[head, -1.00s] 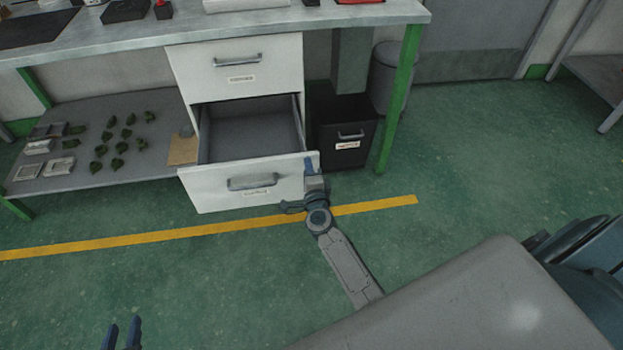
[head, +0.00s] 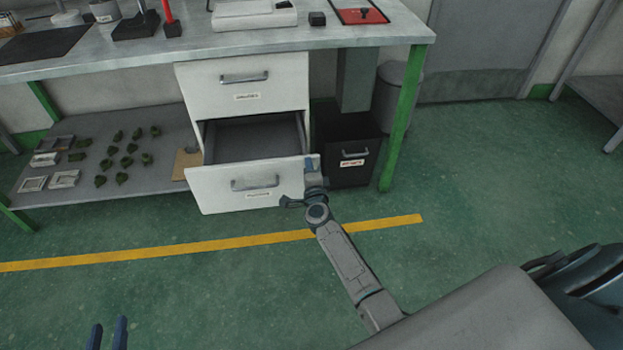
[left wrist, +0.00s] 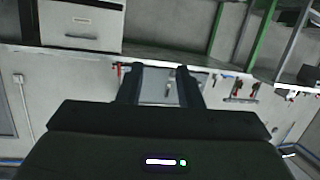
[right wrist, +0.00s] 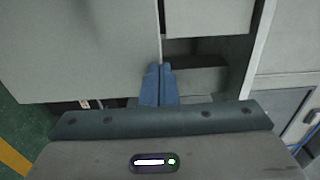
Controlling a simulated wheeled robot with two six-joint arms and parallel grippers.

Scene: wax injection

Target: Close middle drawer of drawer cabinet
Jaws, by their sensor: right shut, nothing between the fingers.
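The white drawer cabinet (head: 241,82) hangs under the workbench. Its top drawer is shut. Its middle drawer (head: 248,187) is pulled partway out, with an empty-looking grey inside and a bar handle on the front. My right gripper (head: 312,165) is at the right end of the middle drawer's front, with its fingers upright against or very near it. In the right wrist view its blue fingers (right wrist: 159,84) are together, at the edge of a large pale panel. My left gripper (head: 108,334) is open and empty at the bottom left, well away from the cabinet; its spread fingers also show in the left wrist view (left wrist: 160,86).
A dark bin-like box (head: 347,150) stands right of the cabinet, near a green table leg (head: 403,110). A lower shelf (head: 95,188) at left holds several small green pieces and pale moulds. The green floor in front, with a yellow line (head: 170,248), is clear.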

